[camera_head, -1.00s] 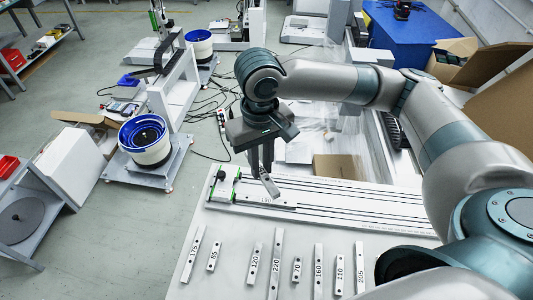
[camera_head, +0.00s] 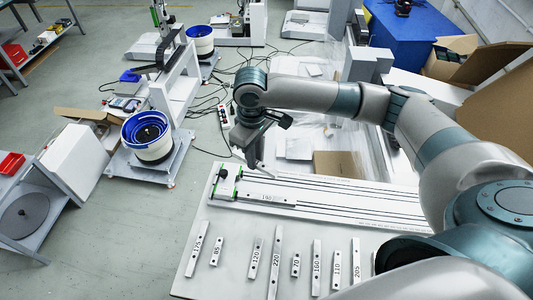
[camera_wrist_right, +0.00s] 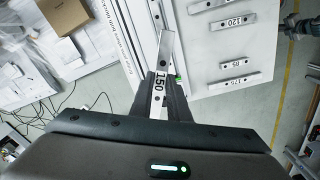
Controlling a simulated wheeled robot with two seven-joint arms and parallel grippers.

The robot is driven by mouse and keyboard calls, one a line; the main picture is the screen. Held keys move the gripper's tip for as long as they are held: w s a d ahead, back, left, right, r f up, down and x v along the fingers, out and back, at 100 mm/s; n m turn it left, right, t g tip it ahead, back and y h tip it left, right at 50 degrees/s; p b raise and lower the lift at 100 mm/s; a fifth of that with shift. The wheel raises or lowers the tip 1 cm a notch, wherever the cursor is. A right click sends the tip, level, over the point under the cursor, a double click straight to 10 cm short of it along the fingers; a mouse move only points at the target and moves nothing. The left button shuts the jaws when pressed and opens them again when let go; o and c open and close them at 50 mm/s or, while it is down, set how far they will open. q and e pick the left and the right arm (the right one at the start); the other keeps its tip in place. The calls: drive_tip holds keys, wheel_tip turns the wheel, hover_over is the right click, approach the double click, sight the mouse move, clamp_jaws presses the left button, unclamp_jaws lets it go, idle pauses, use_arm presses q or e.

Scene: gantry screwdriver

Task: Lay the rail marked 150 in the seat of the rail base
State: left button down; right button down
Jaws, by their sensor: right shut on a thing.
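My right gripper (camera_head: 257,160) is shut on the metal rail marked 150 (camera_wrist_right: 159,86), whose number shows between the fingers in the right wrist view. In the head view the gripper hangs above the left part of the rail base (camera_head: 350,203), and the held rail is mostly hidden there. The rail base is a long pale plate with dark lengthwise lines. At its left end are a black knob and green parts (camera_head: 224,177). A rail whose mark looks like 190 (camera_head: 280,200) lies on that end. The left gripper is not in view.
Several marked rails lie apart in a row on the table in front of the base, among them 220 (camera_head: 275,262), 160 (camera_head: 317,268) and 120 (camera_head: 255,258). A cardboard box (camera_head: 336,164) stands behind the base. The table between row and base is clear.

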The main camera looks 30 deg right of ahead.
drive_tip(key=w+d+f+n+p, duration=0.2)
drive_tip(key=w+d+f+n, duration=0.1)
drive_tip(key=d+f+n, duration=0.2)
wheel_tip(320, 180, down, 3)
drive_tip(key=shift+w+d+r, duration=0.1)
drive_tip(key=shift+w+d, duration=0.2)
drive_tip(key=shift+d, duration=0.05)
drive_tip(key=b, duration=0.6)
hover_over(267, 178)
wheel_tip(267, 178, down, 5)
drive_tip(key=shift+a+f, duration=0.1)
drive_tip(key=shift+f, duration=0.75)
drive_tip(key=shift+p, duration=0.75)
drive_tip(key=shift+f, duration=0.5)
idle(0.3)
